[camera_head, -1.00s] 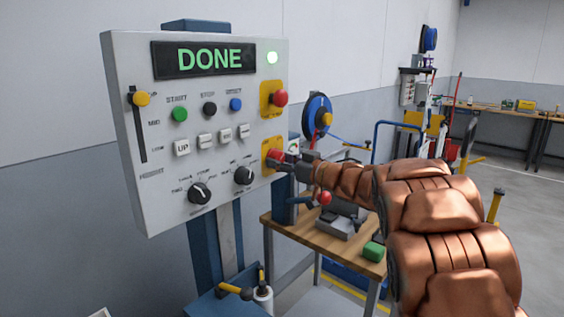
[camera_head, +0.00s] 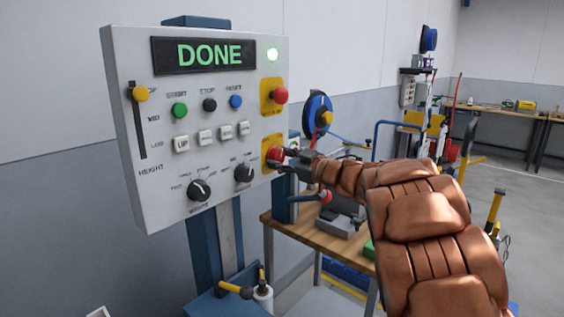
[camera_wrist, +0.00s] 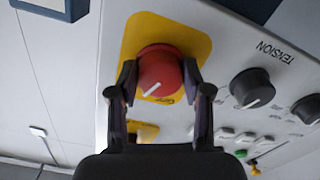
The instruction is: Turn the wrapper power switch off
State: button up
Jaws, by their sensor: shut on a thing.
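The power switch is a red rotary knob (camera_wrist: 161,72) on a yellow plate (camera_wrist: 195,42) at the panel's lower right. A white line on the knob points to the lower left in the wrist view. My gripper (camera_wrist: 160,88) is shut on the red knob, one finger on each side. In the head view, my gripper (camera_head: 284,160) partly covers the knob and plate.
A red mushroom button (camera_head: 281,95) on another yellow plate sits above the switch. A black tension knob (camera_wrist: 252,88) is close beside it. A wooden workbench (camera_head: 290,228) with tools stands behind my arm. Open floor (camera_head: 520,215) lies at the right.

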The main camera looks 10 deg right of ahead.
jog(key=n+b, duration=0.3)
jog(key=n, duration=0.3)
jog(key=shift+d+f, duration=0.1)
jog(key=n+b, duration=0.3)
jog(key=n, duration=0.1)
jog(key=shift+n, duration=0.4)
jog(key=shift+r+n+b, duration=0.2)
jog(key=shift+n+b, duration=0.8)
jog(key=shift+n, duration=0.5)
jog(key=o, duration=1.2)
jog(key=shift+w, duration=0.1)
jog(key=shift+c, duration=0.2)
jog(key=v, duration=1.2)
jog(key=shift+r, duration=0.1)
